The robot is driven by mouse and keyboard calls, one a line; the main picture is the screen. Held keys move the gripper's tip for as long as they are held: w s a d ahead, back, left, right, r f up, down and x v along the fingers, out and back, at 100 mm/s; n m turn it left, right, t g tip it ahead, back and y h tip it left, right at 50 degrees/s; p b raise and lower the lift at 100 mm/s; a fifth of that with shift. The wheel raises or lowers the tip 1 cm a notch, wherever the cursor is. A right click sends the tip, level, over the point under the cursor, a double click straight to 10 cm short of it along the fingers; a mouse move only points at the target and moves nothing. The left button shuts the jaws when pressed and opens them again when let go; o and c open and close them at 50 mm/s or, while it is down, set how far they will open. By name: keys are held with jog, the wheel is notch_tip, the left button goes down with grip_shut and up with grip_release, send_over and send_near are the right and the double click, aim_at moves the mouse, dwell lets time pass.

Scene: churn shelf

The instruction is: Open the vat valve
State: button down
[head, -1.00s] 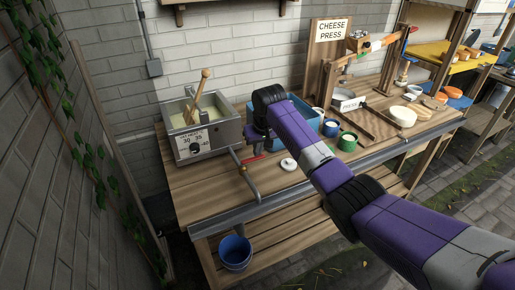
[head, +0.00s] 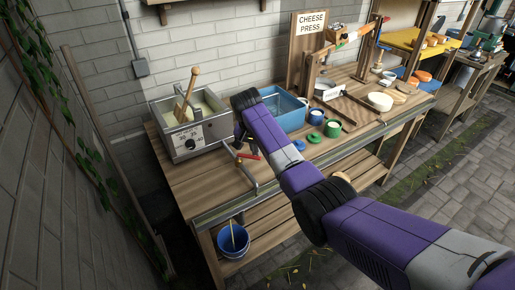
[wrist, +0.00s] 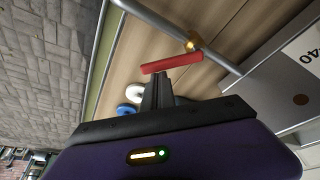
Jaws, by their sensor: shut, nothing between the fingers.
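The steel vat (head: 178,148) stands at the left end of the wooden bench, with a wooden paddle in its pale contents. A pipe (head: 252,178) runs from it to the bench's front edge. The valve's red lever (head: 249,157) sits on this pipe at a brass fitting (wrist: 193,44). In the wrist view the red lever (wrist: 172,63) lies at an angle to the pipe. My gripper (wrist: 158,78) is shut and empty, its tips right beside the lever; I cannot tell if they touch. In the head view, my arm partly hides my gripper (head: 239,142).
A blue bucket (head: 233,243) stands on the lower shelf below the pipe's end, with a thin yellow streak showing at it. The brick wall is behind.

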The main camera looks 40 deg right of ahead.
jog(key=m, duration=0.1)
jog(key=s+a+m+g, duration=0.1)
jog(key=shift+a+m, duration=0.1)
jog(key=shift+m, duration=0.3)
jog(key=a+m, duration=0.1)
jog(key=s+m+g, duration=0.1)
jog(key=m, duration=0.1)
jog(key=shift+a+h, duration=0.3)
jog(key=shift+a, duration=0.05)
jog(key=shift+s+a, duration=0.1)
jog(key=shift+a, duration=0.7)
jog(key=shift+s+d, duration=0.1)
jog(key=shift+d, duration=0.35)
notch_tip(320, 180, up, 10)
jog(key=f, duration=0.1)
send_over(252, 157)
jog(key=s+a, duration=0.2)
jog(key=shift+d+r+b, duration=0.25)
jog(key=shift+b, duration=0.2)
